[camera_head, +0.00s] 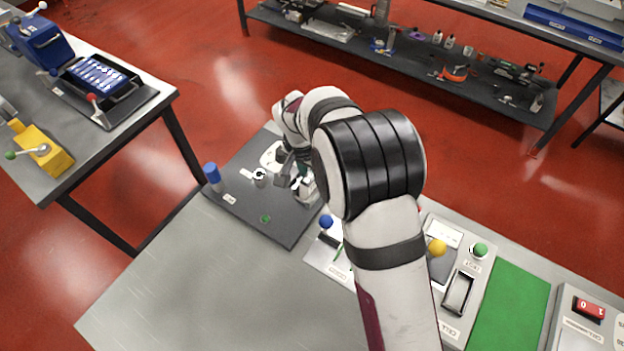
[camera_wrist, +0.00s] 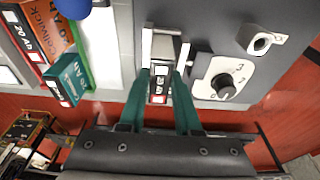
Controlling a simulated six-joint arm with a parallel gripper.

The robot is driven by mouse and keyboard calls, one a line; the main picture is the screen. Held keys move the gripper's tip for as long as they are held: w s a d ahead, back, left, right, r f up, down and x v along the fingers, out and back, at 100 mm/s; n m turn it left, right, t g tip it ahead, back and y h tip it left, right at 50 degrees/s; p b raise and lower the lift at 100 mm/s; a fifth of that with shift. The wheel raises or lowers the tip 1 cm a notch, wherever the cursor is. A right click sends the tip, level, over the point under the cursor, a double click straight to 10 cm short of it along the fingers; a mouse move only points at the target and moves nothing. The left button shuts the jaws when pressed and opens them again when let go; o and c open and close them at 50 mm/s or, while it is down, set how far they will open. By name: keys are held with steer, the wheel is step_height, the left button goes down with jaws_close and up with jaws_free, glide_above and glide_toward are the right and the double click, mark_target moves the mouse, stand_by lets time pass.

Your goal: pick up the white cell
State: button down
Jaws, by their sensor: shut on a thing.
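My gripper (camera_wrist: 161,92) has its two teal fingers closed on both sides of a narrow cell, which I take as the white cell (camera_wrist: 158,86). Its end face shows a small label and a red strip, and the fingers hide its sides. The cell sits between the two pale posts of a holder (camera_wrist: 147,45) on the grey plate, and I cannot tell whether it is lifted clear. In the head view my gripper (camera_head: 294,184) is over the dark plate (camera_head: 240,208), and the arm hides much of it.
A teal cell (camera_wrist: 72,78) and an orange cell (camera_wrist: 48,25) stand left. A blue post (camera_head: 212,175) stands on the plate's left edge. The bench front (camera_head: 200,290) is clear.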

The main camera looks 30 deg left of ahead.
steer(key=shift+r, duration=2.55)
